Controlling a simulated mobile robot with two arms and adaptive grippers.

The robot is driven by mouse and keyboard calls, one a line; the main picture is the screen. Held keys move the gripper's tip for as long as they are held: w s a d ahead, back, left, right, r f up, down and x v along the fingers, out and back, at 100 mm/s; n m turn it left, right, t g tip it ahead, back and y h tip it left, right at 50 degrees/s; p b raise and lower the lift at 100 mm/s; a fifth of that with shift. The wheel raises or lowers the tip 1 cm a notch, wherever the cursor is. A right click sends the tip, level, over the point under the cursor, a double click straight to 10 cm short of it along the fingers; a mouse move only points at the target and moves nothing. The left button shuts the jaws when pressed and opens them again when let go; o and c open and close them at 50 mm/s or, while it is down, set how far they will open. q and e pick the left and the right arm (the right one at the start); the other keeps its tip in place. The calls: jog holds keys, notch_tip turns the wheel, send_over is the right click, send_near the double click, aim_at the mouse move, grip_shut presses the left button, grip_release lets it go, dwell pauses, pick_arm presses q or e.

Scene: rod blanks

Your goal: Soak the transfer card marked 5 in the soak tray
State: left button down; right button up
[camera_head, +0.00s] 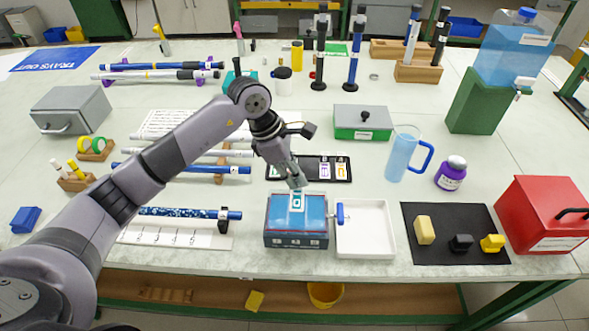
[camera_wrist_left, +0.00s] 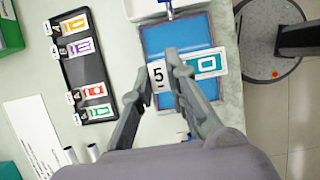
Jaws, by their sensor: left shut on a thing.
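The card marked 5 (camera_wrist_left: 207,64) is white with a teal rectangle, and its "5" tab lies between my left fingertips. It also shows in the head view (camera_head: 297,202). My left gripper (camera_wrist_left: 172,62) is shut on that tab; it also shows in the head view (camera_head: 297,184). The soak tray (camera_head: 296,239) is a dark box with blue liquid, at the front middle of the table. Its blue inside shows under the card in the wrist view (camera_wrist_left: 160,38). The card is over the liquid; I cannot tell whether it touches it. My right gripper is out of view.
A black card rack (camera_head: 311,179) with several other cards lies behind the soak tray. A black mat (camera_head: 454,251) with small blocks lies further right. A blue pitcher (camera_head: 402,155) stands behind. A blue rod (camera_head: 190,213) lies left.

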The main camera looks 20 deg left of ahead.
aim_at(295, 197)
pick_arm(q)
notch_tip(295, 197, down, 3)
jog(key=shift+f+b, duration=0.15)
jog(key=shift+b, duration=0.5)
jog(key=shift+f+b, duration=0.65)
jog(key=shift+f, duration=0.25)
notch_tip(295, 197, down, 3)
jog(key=b, duration=0.3)
jog(key=shift+f, duration=0.25)
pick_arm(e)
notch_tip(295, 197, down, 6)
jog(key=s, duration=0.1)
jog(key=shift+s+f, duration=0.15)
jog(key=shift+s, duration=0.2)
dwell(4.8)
